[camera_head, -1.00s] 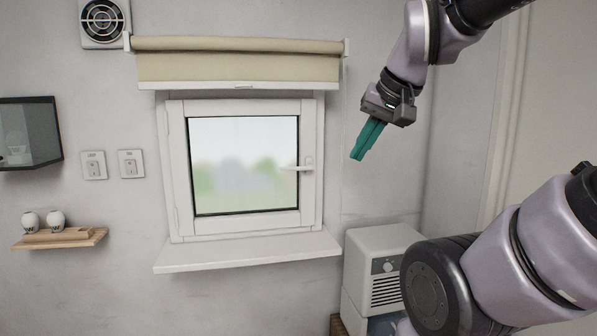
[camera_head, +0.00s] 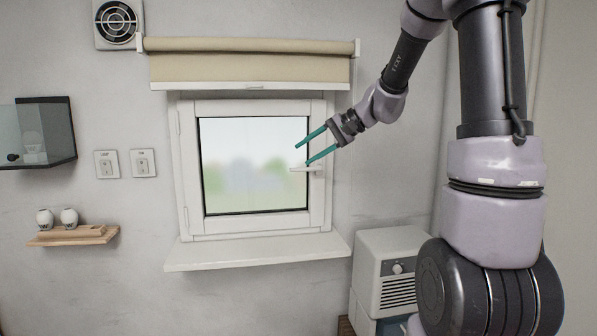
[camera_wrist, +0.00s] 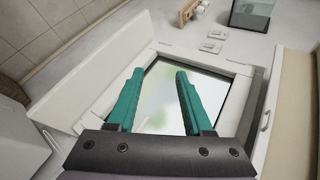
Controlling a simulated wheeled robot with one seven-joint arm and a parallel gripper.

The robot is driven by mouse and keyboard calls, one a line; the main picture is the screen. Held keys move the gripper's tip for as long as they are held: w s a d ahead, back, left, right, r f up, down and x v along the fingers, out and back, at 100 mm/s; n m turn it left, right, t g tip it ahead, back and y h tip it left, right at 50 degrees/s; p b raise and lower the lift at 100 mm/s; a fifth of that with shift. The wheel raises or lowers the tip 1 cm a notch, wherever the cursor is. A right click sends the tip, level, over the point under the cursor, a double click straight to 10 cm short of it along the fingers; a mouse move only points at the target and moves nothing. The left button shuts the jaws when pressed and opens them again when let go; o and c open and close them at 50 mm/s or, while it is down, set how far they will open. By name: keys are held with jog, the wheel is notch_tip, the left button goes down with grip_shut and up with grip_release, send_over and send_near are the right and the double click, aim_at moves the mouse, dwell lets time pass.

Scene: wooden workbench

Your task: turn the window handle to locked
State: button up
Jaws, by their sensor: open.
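The window handle (camera_head: 306,169) is a white lever on the right side of the white window frame (camera_head: 318,205). It lies horizontal, its free end pointing left over the glass. My gripper (camera_head: 302,155) has two teal fingers spread apart and empty. In the head view it reaches in from the upper right; its lower fingertip appears just above the handle. Whether it touches the handle I cannot tell.
A rolled beige blind (camera_head: 250,68) hangs above the window, and a white sill (camera_head: 258,251) juts out below. A white box appliance (camera_head: 390,248) stands at the lower right. Two switches (camera_head: 143,163), a shelf (camera_head: 75,236) and a glass-fronted cabinet (camera_head: 40,135) are on the left wall.

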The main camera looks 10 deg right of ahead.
jog(key=w+d+f+m+t+y, duration=0.1)
jog(key=w+d+f+t, duration=0.15)
jog(key=w, duration=0.35)
jog(key=w+d+f+m+t+y, duration=0.1)
jog(key=w+d+f, duration=0.15)
jog(key=w, duration=0.35)
jog(key=m+t, duration=0.3)
send_near(302, 170)
jog(key=x, duration=1.1)
jog(key=shift+w+a, duration=0.15)
jog(key=shift+a, duration=0.1)
jog(key=shift+r, duration=0.1)
grip_shut()
